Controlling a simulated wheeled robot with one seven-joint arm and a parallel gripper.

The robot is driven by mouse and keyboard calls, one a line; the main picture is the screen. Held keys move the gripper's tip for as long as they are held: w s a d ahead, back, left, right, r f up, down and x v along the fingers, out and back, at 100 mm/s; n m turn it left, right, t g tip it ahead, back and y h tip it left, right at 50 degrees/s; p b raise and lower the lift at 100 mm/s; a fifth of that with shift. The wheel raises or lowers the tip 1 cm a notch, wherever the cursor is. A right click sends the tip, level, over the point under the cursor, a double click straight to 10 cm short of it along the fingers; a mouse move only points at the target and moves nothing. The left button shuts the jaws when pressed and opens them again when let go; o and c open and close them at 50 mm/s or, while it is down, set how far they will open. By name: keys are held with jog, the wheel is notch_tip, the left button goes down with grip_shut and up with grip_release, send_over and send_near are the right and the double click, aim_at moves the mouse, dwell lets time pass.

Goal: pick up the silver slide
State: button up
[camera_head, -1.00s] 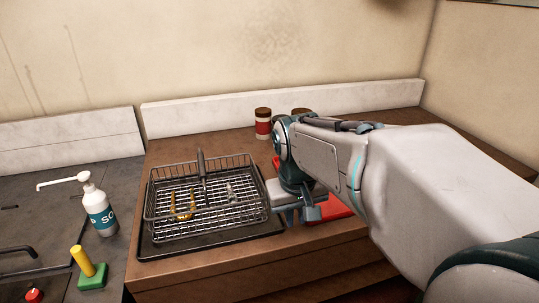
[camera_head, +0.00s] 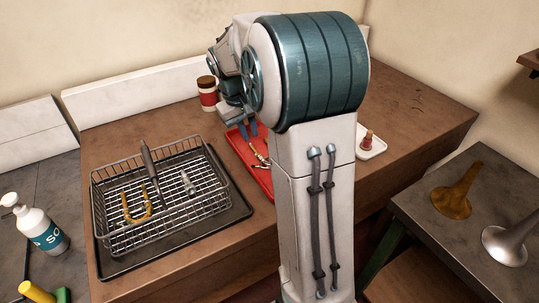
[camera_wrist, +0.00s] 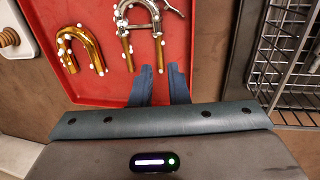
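The silver slide (camera_wrist: 141,24) lies in the red tray (camera_wrist: 95,92). It has a silver U-bend with a brace and brass leg ends pointing toward my gripper. A brass U-shaped slide (camera_wrist: 82,44) lies left of the silver one. In the head view my gripper (camera_head: 249,130) is over the red tray (camera_head: 262,183), and my arm hides part of the tray.
A wire basket (camera_head: 118,171) on a dark tray (camera_head: 236,207) holds a brass U-shaped piece (camera_head: 135,213) and a small silver piece (camera_head: 187,184). A red-and-white jar (camera_head: 208,93) stands behind. A white dish (camera_head: 378,146) and a side table with two bells (camera_head: 457,192) are right.

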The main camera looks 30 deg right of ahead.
aim_at(256, 151)
jog(key=shift+d+f+p, duration=0.2)
jog(key=shift+f, duration=0.85)
jog(key=shift+d+f+p, duration=0.2)
jog(key=shift+d+f, duration=0.05)
jog(key=shift+f, duration=0.75)
jog(key=shift+d+f+p, duration=0.2)
jog(key=shift+f, duration=0.85)
grip_shut()
jog(key=shift+r, duration=0.1)
